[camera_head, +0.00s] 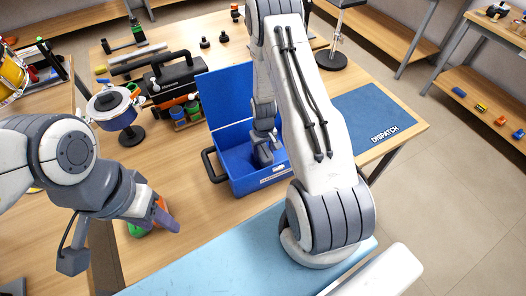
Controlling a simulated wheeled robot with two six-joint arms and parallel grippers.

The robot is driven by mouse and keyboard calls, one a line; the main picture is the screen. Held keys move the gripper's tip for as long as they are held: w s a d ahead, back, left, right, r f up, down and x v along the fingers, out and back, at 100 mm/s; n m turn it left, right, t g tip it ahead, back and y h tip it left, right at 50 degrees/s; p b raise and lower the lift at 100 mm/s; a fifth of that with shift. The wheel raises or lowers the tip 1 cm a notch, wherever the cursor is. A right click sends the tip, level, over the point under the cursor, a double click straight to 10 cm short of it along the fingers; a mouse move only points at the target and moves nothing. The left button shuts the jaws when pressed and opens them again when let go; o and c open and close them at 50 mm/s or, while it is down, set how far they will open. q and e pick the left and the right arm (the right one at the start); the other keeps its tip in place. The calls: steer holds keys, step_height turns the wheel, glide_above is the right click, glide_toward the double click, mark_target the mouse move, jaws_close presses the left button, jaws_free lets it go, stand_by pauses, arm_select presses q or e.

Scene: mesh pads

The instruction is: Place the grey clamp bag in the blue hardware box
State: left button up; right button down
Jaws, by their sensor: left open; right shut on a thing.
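The blue hardware box (238,183) stands open on the wooden table, its lid raised at the back and a black handle at its left side. My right gripper (263,157) reaches down inside the box, below its rim. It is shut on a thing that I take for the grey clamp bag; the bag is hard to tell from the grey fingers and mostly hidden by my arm. My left gripper (122,246) is open and empty at the lower left, well apart from the box.
An orange and green object (160,207) lies partly behind my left gripper. A blue dispatch mat (372,115) lies at the right. A light-blue pad (215,262) covers the front.

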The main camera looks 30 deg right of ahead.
steer(key=shift+f, duration=0.3)
steer(key=shift+f, duration=0.15)
steer(key=shift+c, duration=0.6)
jaws_free()
